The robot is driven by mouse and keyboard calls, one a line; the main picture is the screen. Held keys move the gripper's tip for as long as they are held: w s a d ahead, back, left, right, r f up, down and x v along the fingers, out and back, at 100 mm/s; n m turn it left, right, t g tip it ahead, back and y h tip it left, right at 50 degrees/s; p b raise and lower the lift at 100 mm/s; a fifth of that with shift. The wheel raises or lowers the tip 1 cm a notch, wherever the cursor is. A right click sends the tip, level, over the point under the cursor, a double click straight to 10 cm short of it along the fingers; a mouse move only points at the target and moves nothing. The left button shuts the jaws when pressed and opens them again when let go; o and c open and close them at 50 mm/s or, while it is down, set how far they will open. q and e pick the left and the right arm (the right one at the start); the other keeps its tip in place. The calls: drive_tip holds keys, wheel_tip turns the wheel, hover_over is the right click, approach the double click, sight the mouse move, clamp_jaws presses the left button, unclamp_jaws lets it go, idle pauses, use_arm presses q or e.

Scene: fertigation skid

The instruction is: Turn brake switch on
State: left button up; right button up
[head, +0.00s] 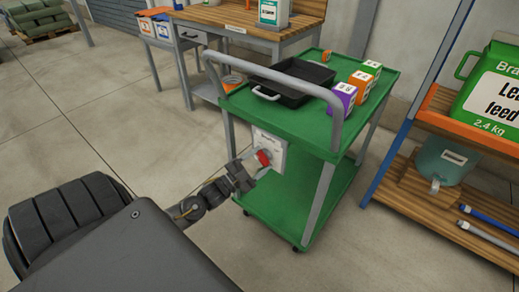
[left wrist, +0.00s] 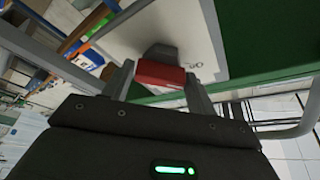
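The brake switch (head: 264,157) is a red handle on a pale plate (head: 271,148) fixed to the near end of the green cart. In the left wrist view the red switch handle (left wrist: 161,75) stands out from the plate (left wrist: 205,40), with a dark part behind it. My left gripper (head: 253,169) is at the switch. Its two fingers (left wrist: 160,84) flank the handle closely, with no clear gap on either side, so it looks shut on it. My right gripper is not in view.
The green cart (head: 243,118) carries a black tray (head: 292,83) and several coloured boxes (head: 343,97). A wooden workbench (head: 245,20) stands behind it. At the right, a shelf (head: 425,195) holds a green feed container (head: 490,95). The floor left of the cart is clear.

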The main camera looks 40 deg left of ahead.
use_arm(q)
drive_tip(key=shift+o, duration=1.3)
drive_tip(key=v, duration=1)
drive_tip(key=shift+s+f, duration=0.15)
drive_tip(key=shift+s, duration=0.2)
drive_tip(key=shift+a, duration=0.1)
